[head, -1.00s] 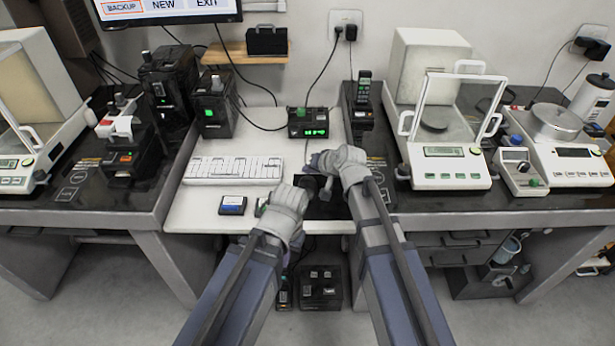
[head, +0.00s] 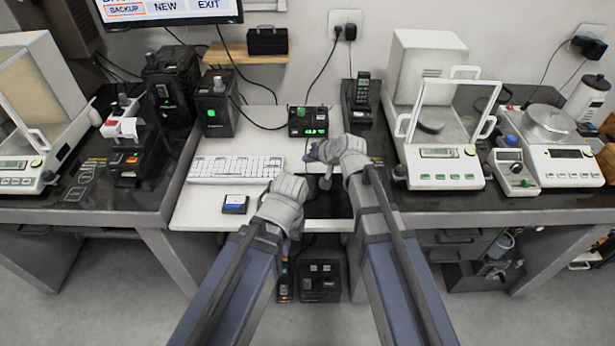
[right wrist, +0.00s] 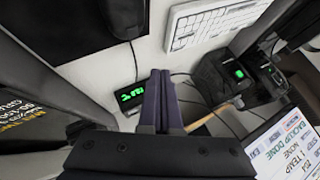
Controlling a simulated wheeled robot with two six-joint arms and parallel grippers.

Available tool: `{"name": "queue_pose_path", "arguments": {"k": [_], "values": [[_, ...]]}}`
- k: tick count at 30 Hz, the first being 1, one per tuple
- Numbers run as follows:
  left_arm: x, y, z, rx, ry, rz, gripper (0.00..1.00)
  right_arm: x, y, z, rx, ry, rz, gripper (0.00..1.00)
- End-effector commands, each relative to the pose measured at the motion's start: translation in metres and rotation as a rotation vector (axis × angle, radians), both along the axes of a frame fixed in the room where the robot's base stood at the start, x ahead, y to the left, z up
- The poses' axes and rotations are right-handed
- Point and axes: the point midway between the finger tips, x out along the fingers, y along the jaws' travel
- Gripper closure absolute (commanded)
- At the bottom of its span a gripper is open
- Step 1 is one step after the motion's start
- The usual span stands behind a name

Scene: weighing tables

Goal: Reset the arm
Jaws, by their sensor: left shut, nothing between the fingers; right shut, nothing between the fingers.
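My right gripper (head: 314,153) is the upper one in the head view, over the white desk just below the small black box with a green display (head: 308,122). In the right wrist view its purple fingers (right wrist: 158,98) are together with nothing between them. My left gripper (head: 290,190) is lower, at the left edge of the black mat (head: 328,207). It is shut and holds nothing visible; its fingertips are largely hidden by the grey wrist. Both arms reach forward, their wrists close together but apart.
Balances stand on both side tables, one (head: 446,165) at the right. A handset (head: 362,92) stands behind my right wrist.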

Motion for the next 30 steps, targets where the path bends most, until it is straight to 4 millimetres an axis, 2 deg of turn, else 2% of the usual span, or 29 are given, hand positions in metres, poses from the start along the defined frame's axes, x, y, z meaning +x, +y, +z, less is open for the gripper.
{"name": "queue_pose_path", "arguments": {"k": [9, 11, 14, 17, 18, 21, 24, 27, 30], "values": [[0.0, 0.0, 0.0, 0.0, 0.0, 0.0, 1.0, 0.0, 0.0, 0.0, -0.001, 0.0, 0.001, 1.0], [0.0, 0.0, 0.004, 0.0, 0.0, 0.0, 1.0, -0.007, 0.001, 0.001, -0.016, 0.011, 0.014, 1.0], [0.0, 0.0, 0.021, 0.0, 0.0, 0.001, 1.0, -0.042, 0.006, 0.003, -0.098, 0.074, 0.085, 1.0], [0.0, 0.0, 0.044, 0.0, 0.0, 0.001, 1.0, -0.1, 0.004, 0.003, -0.251, 0.19, 0.2, 1.0], [0.0, 0.0, 0.052, 0.0, 0.0, 0.001, 1.0, -0.124, -0.001, 0.004, -0.316, 0.24, 0.244, 1.0], [0.0, 0.0, 0.069, 0.0, 0.0, 0.001, 1.0, -0.177, -0.016, 0.008, -0.468, 0.359, 0.336, 1.0], [0.0, 0.0, 0.082, 0.0, 0.0, 0.001, 1.0, -0.217, -0.033, 0.016, -0.588, 0.458, 0.396, 1.0], [0.0, 0.0, 0.088, 0.0, 0.0, 0.001, 1.0, -0.243, -0.047, 0.022, -0.667, 0.527, 0.431, 1.0], [0.0, 0.0, 0.09, 0.0, 0.0, 0.001, 1.0, -0.255, -0.054, 0.025, -0.708, 0.563, 0.445, 1.0]]}}
